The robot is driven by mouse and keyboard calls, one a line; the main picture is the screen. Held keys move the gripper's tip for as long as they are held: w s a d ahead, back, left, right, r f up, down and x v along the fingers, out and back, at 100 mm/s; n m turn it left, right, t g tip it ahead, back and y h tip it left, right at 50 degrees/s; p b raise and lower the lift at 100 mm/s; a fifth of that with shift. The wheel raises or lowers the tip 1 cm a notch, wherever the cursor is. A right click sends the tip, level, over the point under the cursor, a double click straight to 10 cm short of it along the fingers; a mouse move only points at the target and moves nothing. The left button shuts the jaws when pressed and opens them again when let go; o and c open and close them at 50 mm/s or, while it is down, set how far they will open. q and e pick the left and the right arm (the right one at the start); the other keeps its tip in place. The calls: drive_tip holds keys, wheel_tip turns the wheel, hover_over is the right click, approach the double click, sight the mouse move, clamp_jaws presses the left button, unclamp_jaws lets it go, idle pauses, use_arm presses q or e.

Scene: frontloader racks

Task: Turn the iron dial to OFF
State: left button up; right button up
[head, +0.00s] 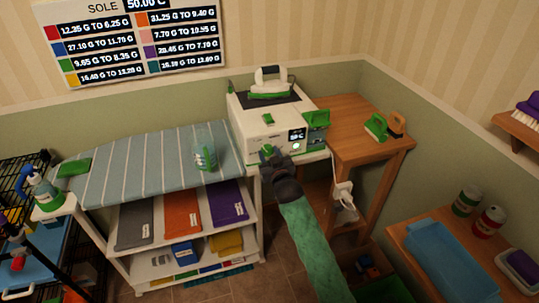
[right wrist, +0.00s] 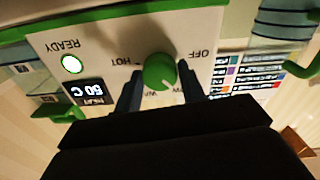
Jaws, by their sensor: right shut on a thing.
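The iron station (head: 262,125) is a white box with a dark top pad, and a green-and-white iron (head: 270,84) rests on it. The green dial (right wrist: 160,72) is on its front panel. OFF shows upper right of the dial and HOT to its left; other lettering below is partly hidden by my gripper. A small mark on the dial faces down in the wrist view, away from OFF. My right gripper (head: 271,154) is shut on the dial, one finger on each side (right wrist: 160,88).
The display (right wrist: 90,91) reads 50 C beside a lit READY lamp (right wrist: 71,64). A striped ironing board (head: 140,170) with a spray bottle (head: 205,155) stands left. A wooden table (head: 365,135) stands right, holding brushes (head: 376,127).

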drive_tip(key=n, duration=0.4)
drive_tip(key=shift+n+p, duration=0.3)
drive_tip(key=shift+n, duration=3.2)
use_arm(q)
drive_tip(key=shift+s+a+f+p, duration=0.15)
drive_tip(key=shift+a+f+p, duration=0.05)
drive_tip(key=shift+f, duration=0.7)
drive_tip(key=shift+s+a+f+p, duration=0.1)
drive_tip(key=shift+a+f+p, duration=0.05)
drive_tip(key=shift+f, duration=0.7)
use_arm(e)
drive_tip(key=shift+n, duration=0.8)
use_arm(q)
drive_tip(key=shift+f, duration=0.1)
drive_tip(key=shift+w, duration=0.25)
